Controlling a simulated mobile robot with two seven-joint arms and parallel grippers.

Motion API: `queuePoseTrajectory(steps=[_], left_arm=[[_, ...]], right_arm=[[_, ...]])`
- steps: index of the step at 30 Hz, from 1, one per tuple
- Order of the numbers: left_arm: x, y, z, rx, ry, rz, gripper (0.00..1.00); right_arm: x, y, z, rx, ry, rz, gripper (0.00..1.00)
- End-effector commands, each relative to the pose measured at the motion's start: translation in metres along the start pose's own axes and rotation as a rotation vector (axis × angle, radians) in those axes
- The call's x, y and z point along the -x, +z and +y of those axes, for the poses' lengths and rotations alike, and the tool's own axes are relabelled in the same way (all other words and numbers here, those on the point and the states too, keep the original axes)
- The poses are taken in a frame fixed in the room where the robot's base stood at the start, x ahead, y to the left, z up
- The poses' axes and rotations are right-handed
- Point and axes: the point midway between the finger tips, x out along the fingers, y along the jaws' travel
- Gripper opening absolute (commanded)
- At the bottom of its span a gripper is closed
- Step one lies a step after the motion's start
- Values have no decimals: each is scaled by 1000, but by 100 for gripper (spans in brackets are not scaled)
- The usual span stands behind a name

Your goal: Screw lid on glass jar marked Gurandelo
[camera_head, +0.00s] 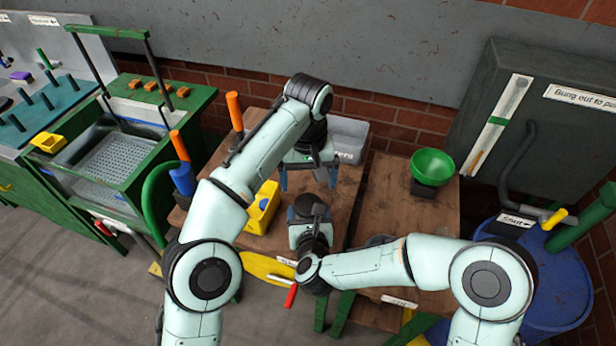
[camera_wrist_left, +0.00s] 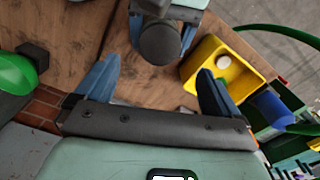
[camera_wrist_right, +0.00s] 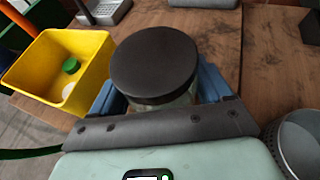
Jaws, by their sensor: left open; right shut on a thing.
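A jar with a dark round lid (camera_wrist_right: 155,62) on top stands upright between the fingers of my right gripper (camera_wrist_right: 158,95). A little of the jar's glass (camera_wrist_right: 178,99) shows under the lid; no name on it is readable. My right gripper is shut on the jar. The dark lid also shows in the left wrist view (camera_wrist_left: 160,44). My left gripper (camera_head: 308,181) is open and empty, with its fingers pointing down, close to the lid. In the left wrist view its fingertips (camera_wrist_left: 158,72) are spread wide on either side, apart from the lid. Whether the lid is tight I cannot tell.
A yellow bin (camera_wrist_right: 30,72) with a green and a white round piece stands beside the jar on the wooden bench (camera_head: 385,215). A green funnel (camera_head: 432,165), a grey bin (camera_head: 350,130) and a metal pot (camera_wrist_right: 302,140) are near. The bench between jar and funnel is clear.

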Motion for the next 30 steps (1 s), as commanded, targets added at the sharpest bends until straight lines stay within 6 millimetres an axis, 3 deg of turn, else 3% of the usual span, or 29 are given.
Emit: queuePoseTrajectory(steps=[14, 30], left_arm=[[-4, -1, -1, 20, -1, -2, 96], [-72, 0, -1, 19, 1, -1, 96]], right_arm=[[0, 1, 0, 0, 1, -2, 0], [0, 1, 0, 0, 1, -2, 0]])
